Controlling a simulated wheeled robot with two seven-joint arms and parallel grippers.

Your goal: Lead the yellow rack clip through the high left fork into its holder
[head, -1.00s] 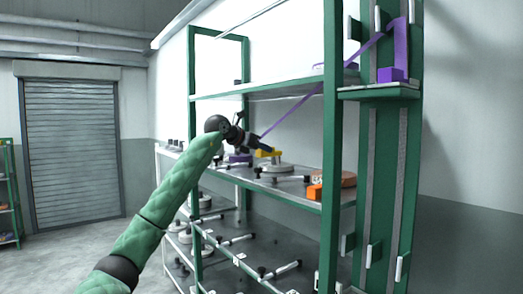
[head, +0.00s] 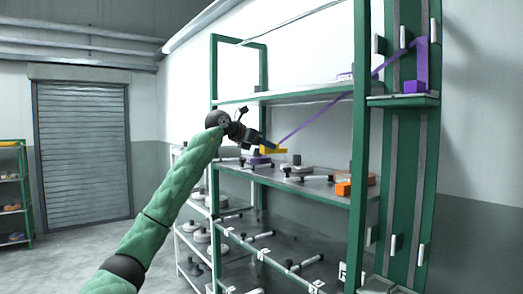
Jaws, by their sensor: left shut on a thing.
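My left gripper (head: 262,146) is shut on the yellow rack clip (head: 273,149), in front of the green rack and above its middle shelf. A purple strap (head: 325,108) runs taut from beside the clip up to the right, towards the white pegs (head: 403,37) high on the right green upright. There it bends down to a purple block (head: 414,87) on a small ledge. I cannot tell which part is the high left fork or the clip's holder. My right gripper is out of view.
The middle shelf (head: 325,192) holds white discs (head: 301,169), a purple piece (head: 259,161) and an orange block (head: 343,188). The upper shelf (head: 300,95) lies above the clip. A green post (head: 359,150) stands right of it.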

